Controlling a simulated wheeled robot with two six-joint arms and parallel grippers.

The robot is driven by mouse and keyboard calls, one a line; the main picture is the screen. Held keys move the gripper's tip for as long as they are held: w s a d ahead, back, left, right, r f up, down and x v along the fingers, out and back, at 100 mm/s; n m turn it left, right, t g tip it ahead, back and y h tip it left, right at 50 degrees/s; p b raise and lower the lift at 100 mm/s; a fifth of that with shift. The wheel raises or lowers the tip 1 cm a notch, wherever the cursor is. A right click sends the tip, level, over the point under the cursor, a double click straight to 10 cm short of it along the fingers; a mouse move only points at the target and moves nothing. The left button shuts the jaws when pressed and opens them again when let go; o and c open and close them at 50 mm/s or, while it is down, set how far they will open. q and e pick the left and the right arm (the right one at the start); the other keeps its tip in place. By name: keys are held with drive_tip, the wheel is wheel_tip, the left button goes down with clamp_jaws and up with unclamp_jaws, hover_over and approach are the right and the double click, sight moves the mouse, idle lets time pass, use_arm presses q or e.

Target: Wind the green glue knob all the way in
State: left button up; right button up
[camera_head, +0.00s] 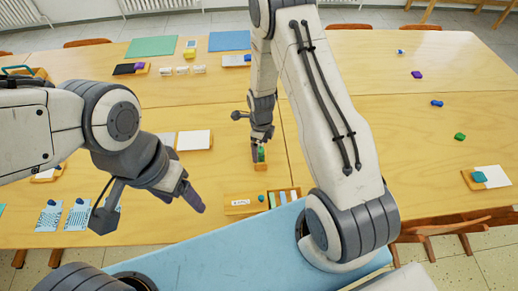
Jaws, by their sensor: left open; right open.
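The green glue knob (262,155) shows as a small green piece in a small wooden holder (260,167) near the middle of the table. My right gripper (258,149) points down right at it, open, with its fingers beside or around the green piece; I cannot tell if they touch it. The fingers hide part of the knob. My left gripper (191,197) is open and empty above the table's front part, left of the holder, pointing right and down.
A labelled wooden box (244,204) and a divided tray (283,197) stand in front of the holder. White paper in a wooden tray (194,141) lies to the left. Several small coloured lumps, such as a green one (460,136), are scattered at the right. Bare table lies between.

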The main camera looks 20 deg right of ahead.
drive_tip(key=shift+m, duration=0.7)
drive_tip(key=shift+a, duration=0.4)
drive_tip(key=c, duration=1.4)
drive_tip(key=o, duration=1.4)
drive_tip(key=shift+r, duration=0.15)
drive_tip(key=shift+r+p, duration=2.35)
drive_tip(key=shift+r, duration=0.55)
